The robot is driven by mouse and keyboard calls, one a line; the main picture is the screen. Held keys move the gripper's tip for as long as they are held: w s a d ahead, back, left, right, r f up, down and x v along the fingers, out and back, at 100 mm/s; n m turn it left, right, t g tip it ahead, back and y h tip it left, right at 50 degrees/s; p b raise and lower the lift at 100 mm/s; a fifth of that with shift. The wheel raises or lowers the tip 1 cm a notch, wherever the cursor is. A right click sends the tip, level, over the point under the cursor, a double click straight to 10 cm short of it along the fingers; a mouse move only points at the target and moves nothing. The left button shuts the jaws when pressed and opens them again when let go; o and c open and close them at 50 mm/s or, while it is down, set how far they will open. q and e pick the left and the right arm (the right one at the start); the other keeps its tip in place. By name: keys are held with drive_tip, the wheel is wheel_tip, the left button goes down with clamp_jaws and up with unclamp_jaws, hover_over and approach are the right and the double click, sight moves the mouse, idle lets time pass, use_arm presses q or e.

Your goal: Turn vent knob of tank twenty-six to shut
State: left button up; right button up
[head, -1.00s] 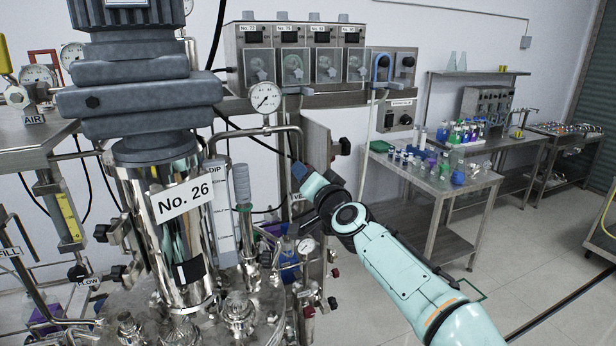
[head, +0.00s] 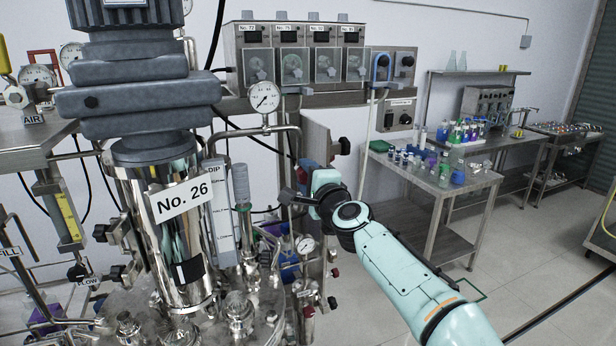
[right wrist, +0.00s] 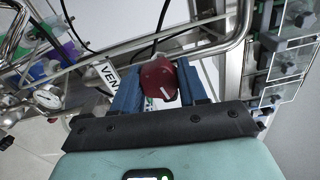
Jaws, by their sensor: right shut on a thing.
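The red vent knob (right wrist: 158,77) with a white mark sits between the two blue fingers of my right gripper (right wrist: 160,88) in the right wrist view. The fingers are shut on it, one on each side. The white mark points toward the lower edge of that view. A VENT label (right wrist: 109,74) is just left of the knob, partly covered by a finger. In the head view my right gripper (head: 308,176) is beside the pipework right of tank No. 26 (head: 182,225); the arm hides much of the knob there. My left gripper does not show.
A round pressure gauge (head: 263,97) and bent steel pipe stand above and left of the gripper. A flat metal plate (head: 316,140) is close behind it. Smaller valves and a low gauge (head: 305,246) lie below. Open floor is to the right, before the bench (head: 440,178).

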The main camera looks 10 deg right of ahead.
drive_tip(key=shift+a+f+m, duration=0.15)
drive_tip(key=shift+a+m, duration=0.25)
drive_tip(key=shift+m, duration=0.7)
drive_tip(key=o, duration=1.1)
drive_tip(key=shift+a, duration=0.1)
drive_tip(key=shift+c, duration=0.2)
drive_tip(key=shift+d+r+m, duration=0.2)
drive_tip(key=shift+m, duration=0.1)
drive_tip(key=s+d, duration=0.2)
drive_tip(key=s, duration=1.1)
drive_tip(key=shift+d, duration=0.2)
